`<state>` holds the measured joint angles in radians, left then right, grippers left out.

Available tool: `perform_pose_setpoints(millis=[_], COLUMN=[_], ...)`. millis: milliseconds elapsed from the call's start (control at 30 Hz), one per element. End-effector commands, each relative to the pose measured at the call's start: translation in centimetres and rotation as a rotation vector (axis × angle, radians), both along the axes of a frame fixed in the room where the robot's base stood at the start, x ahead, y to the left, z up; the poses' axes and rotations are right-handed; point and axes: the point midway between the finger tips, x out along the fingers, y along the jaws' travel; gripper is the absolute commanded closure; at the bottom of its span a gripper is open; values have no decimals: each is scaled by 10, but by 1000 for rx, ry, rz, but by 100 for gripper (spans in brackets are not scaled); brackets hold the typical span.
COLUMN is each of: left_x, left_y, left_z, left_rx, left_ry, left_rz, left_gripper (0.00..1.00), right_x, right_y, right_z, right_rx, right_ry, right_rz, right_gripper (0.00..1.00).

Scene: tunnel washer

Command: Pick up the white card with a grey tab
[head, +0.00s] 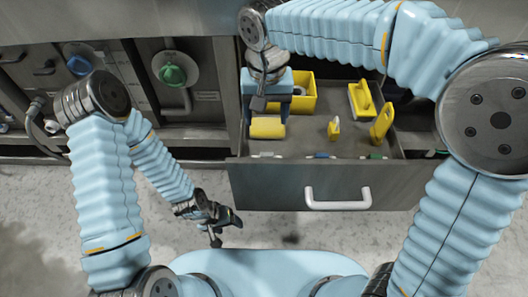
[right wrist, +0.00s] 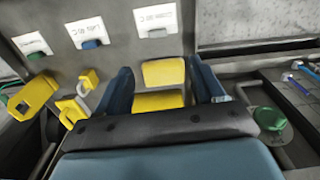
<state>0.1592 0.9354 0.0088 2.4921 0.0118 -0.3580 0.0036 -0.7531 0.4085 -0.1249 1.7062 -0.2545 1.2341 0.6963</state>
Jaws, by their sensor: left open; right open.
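The white card with a grey tab (right wrist: 156,18) lies near the drawer's front edge, rightmost of the cards in the right wrist view. In the head view the leftmost card (head: 266,155) seems to be the same one, small and thin there. My right gripper (head: 268,108) is open over the drawer's left part, pointing down. Its two blue fingers (right wrist: 163,88) stand either side of a yellow block (right wrist: 164,72), apart from the card. My left gripper (head: 226,224) is open and empty over the floor in front of the cabinet.
The open drawer (head: 340,174) also holds a blue-tabbed card (right wrist: 88,32), a green-tabbed card (right wrist: 32,44), a yellow bin (head: 304,97) and several yellow pieces, including a standing one (head: 382,122). A white handle (head: 338,198) is on its front. A green knob (head: 173,75) is left.

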Motion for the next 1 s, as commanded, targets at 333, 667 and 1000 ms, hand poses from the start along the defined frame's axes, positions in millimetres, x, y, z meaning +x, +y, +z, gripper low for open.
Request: perform_pose_setpoints(millis=[333,667,1000], left_x=[-3,-2,-1], left_y=[-2,-1,1], left_z=[-9,-12,-15], left_rx=[-7,-5,-2], left_ry=[-6,-6,-8], left_rz=[-19,-15,-12], left_gripper=[35,35,35], right_x=[-1,-3,-4], right_y=[-1,-3,-4], right_z=[-70,-105,-141], right_rx=[-5,-5,-3], right_ry=[24,23,20], right_rz=[-46,-44,-44], right_gripper=[32,32,32])
